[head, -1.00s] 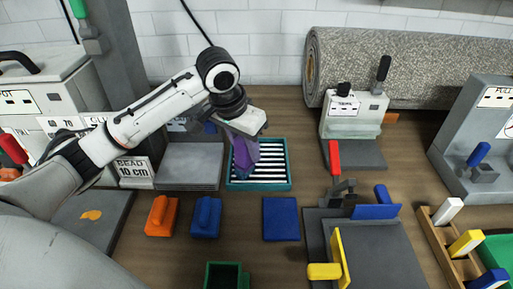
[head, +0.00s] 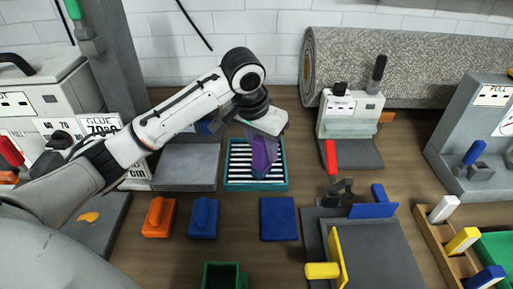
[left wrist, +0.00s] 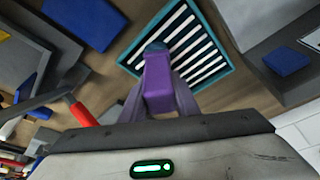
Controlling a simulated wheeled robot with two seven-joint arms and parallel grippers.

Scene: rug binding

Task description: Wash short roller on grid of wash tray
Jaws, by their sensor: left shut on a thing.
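The wash tray (head: 228,180) is a teal square frame with a grid of white bars, standing in the middle of the table in the head view. It also shows in the left wrist view (left wrist: 227,62). My left gripper (head: 263,158) is over the right part of the tray, pointing down. It is shut on a purple block-like handle (left wrist: 158,88), which I take to be the short roller. A dark blue-grey end shows beyond the handle, over the grid. I cannot tell whether it touches the bars. My right gripper is out of view.
A grey plate (head: 186,165) lies left of the tray. An orange block (head: 159,218), a blue block (head: 204,218) and a flat blue pad (head: 279,219) lie in front. A machine with a red lever (head: 330,157) stands to the right. A rolled rug (head: 425,65) lies behind.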

